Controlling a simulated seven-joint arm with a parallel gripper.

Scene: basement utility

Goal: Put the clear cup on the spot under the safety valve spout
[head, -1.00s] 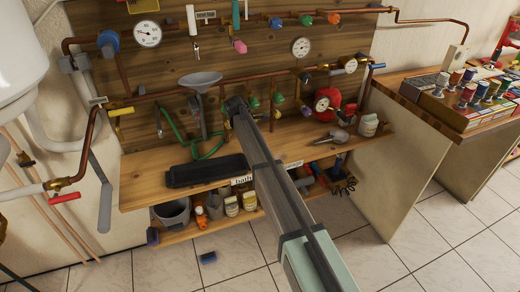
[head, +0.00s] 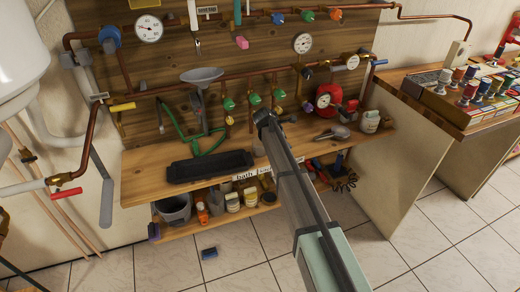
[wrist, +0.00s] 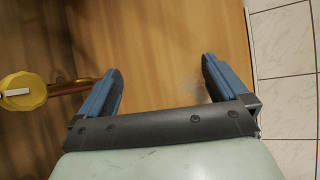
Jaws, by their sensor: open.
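My gripper (head: 264,119) is open above the right part of the wooden workbench (head: 140,190) in the head view. In the wrist view its two blue fingers (wrist: 160,72) stand wide apart with bare wood between them. A faint, pale see-through shape (head: 258,148) beside the gripper in the head view may be the clear cup, but I cannot be sure. A faint bluish smudge shows by the right finger in the wrist view. I cannot pick out for certain which fitting is the safety valve spout; copper pipes with several green-handled valves (head: 254,98) run along the back panel.
A black tray (head: 210,166) lies on the bench, with a grey funnel (head: 201,75) and green hose (head: 205,145) behind it. A red vessel (head: 328,97), a metal scoop (head: 333,134) and a white jar (head: 370,121) stand right.

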